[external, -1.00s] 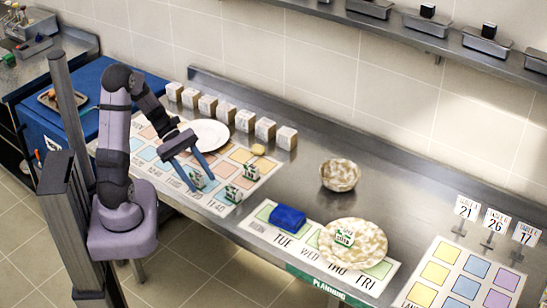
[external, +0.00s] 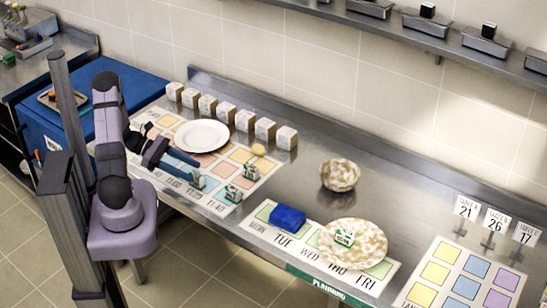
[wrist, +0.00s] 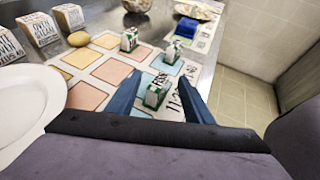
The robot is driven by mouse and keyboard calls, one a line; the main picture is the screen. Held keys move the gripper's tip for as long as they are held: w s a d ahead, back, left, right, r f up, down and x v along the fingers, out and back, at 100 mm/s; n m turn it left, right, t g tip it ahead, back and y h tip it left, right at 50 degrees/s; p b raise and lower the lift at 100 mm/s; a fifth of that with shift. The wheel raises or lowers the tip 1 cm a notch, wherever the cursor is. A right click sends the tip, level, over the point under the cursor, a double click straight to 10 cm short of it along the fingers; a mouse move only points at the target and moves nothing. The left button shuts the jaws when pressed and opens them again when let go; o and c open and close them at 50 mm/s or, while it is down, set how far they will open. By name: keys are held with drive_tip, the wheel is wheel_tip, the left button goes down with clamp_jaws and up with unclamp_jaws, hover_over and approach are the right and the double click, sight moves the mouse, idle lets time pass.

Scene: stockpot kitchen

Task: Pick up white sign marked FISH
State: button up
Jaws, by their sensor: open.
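Three small white signs with green parts stand on the colored grid mat. One sign (wrist: 153,97) is between the fingers of my gripper (wrist: 162,72) in the wrist view; in the external view this looks like the left sign (external: 198,181). The other two are a sign (wrist: 129,40) and a sign (wrist: 172,53) farther ahead. A similar sign (external: 344,236) is on the speckled plate. I cannot read which one says FISH. My gripper (external: 195,168) is open, low over the mat, with blue fingers apart and nothing held.
A white plate (external: 202,134) lies close beside my gripper. White lettered cubes (external: 208,105) line the back. A potato-like item (external: 258,150) is on the mat. Farther right are a speckled bowl (external: 340,175), a blue cloth-like item (external: 287,217) and a speckled plate (external: 368,250).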

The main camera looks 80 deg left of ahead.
sight(203, 179)
drive_tip(key=shift+w+d+f, duration=0.2)
drive_tip(key=shift+w+d, duration=0.1)
drive_tip(key=shift+w, duration=0.25)
drive_tip(key=shift+f+p+x, duration=0.2)
drive_tip(key=shift+p+x, duration=0.4)
drive_tip(key=shift+x, duration=0.95)
drive_tip(key=shift+f+p+x, duration=0.25)
drive_tip(key=shift+p+x, duration=0.35)
drive_tip(key=shift+x, duration=0.9)
drive_tip(key=shift+s, duration=0.2)
clamp_jaws()
